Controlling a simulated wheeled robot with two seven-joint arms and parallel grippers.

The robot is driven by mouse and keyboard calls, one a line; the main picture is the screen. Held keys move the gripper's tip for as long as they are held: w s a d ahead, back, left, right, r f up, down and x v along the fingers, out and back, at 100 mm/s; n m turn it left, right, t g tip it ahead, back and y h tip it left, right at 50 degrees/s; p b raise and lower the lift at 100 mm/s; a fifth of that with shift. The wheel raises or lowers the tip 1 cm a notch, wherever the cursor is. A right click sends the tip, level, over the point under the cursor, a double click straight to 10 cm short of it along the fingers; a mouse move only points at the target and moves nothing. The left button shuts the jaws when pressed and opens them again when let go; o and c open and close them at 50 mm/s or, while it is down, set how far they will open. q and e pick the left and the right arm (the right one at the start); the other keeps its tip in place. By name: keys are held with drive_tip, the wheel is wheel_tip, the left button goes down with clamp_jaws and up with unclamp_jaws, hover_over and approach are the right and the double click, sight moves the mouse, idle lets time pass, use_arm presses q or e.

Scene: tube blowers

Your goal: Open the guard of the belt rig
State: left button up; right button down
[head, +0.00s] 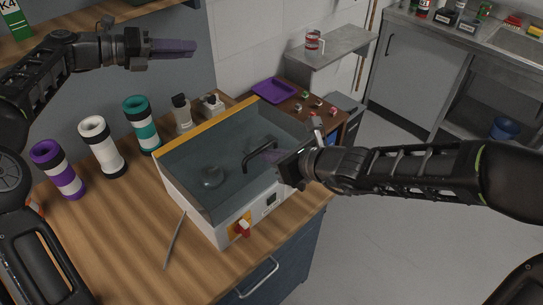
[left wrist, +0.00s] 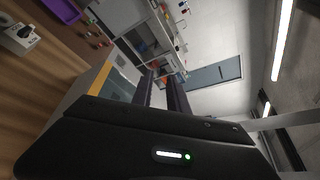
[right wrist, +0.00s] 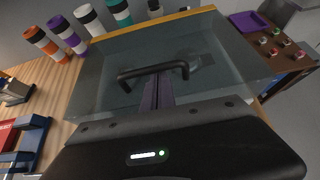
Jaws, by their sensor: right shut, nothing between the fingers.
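The belt rig (head: 222,229) is a white box on the wooden bench, with a yellow strip along its back edge. Its clear guard (head: 205,160) lies down over the top and carries a black bar handle (head: 247,160). My right gripper (head: 270,156) is shut and empty, its purple fingers at the handle. In the right wrist view the fingertips (right wrist: 159,82) reach the handle bar (right wrist: 138,73); whether they touch it is unclear. My left gripper (head: 188,46) is raised clear of the rig at upper left; the left wrist view shows a gap between its fingers (left wrist: 162,92).
A red switch (head: 242,228) is on the rig's front. A thin grey rod (head: 174,240) lies on the bench. A purple tray (head: 273,91) sits beyond.

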use_arm(q)
drive_tip(key=v, duration=1)
drive_tip(key=shift+a, duration=0.25)
use_arm(e)
drive_tip(key=v, duration=0.7)
drive_tip(key=shift+s+d, duration=0.25)
use_arm(q)
drive_tip(key=shift+o, duration=0.4)
use_arm(e)
drive_tip(key=shift+r, duration=0.15)
